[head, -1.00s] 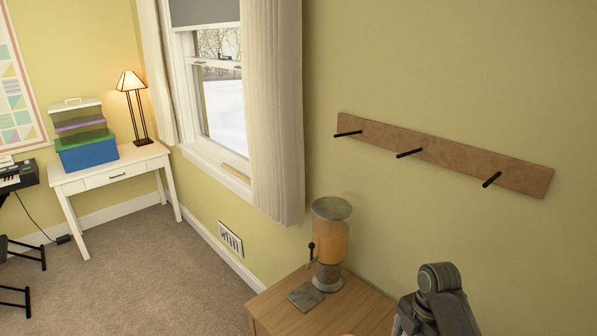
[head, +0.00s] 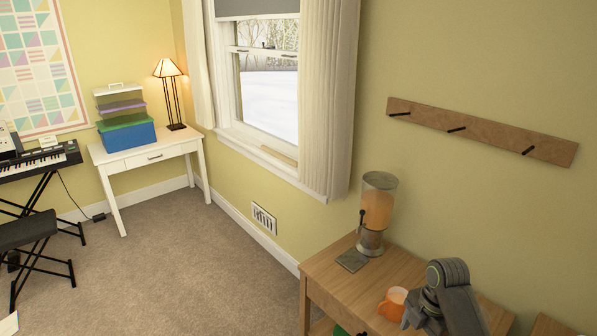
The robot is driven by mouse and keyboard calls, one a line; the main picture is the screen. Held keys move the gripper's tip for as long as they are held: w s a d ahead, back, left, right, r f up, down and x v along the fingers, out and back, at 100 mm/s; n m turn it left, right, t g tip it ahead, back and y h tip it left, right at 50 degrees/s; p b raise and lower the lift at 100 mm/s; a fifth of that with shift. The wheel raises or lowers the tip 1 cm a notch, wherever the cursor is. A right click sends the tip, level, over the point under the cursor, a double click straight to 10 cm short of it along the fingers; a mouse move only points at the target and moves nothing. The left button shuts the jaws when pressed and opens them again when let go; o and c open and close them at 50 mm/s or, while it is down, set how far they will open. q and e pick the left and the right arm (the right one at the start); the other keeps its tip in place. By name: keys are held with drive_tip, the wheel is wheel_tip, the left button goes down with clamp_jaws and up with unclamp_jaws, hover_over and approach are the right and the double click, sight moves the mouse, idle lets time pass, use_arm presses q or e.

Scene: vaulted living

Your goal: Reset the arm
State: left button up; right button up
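One of my arms shows at the lower right in the head view, in front of the wooden cabinet (head: 335,281). Only its grey upper links are visible, and its gripper is hidden or out of the picture. My other arm and its gripper are not in the picture. An orange mug (head: 393,303) stands on the cabinet top just left of the visible arm. A drink dispenser (head: 377,208) with orange liquid stands at the cabinet's back, with a flat grey square (head: 352,260) beside it.
A peg rail (head: 480,130) is on the wall above the cabinet. A white desk (head: 150,154) with stacked boxes (head: 126,136) and a lit lamp (head: 168,70) stands by the window. A keyboard (head: 40,162) and black stool (head: 28,232) are at the left. The carpet (head: 190,260) between is clear.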

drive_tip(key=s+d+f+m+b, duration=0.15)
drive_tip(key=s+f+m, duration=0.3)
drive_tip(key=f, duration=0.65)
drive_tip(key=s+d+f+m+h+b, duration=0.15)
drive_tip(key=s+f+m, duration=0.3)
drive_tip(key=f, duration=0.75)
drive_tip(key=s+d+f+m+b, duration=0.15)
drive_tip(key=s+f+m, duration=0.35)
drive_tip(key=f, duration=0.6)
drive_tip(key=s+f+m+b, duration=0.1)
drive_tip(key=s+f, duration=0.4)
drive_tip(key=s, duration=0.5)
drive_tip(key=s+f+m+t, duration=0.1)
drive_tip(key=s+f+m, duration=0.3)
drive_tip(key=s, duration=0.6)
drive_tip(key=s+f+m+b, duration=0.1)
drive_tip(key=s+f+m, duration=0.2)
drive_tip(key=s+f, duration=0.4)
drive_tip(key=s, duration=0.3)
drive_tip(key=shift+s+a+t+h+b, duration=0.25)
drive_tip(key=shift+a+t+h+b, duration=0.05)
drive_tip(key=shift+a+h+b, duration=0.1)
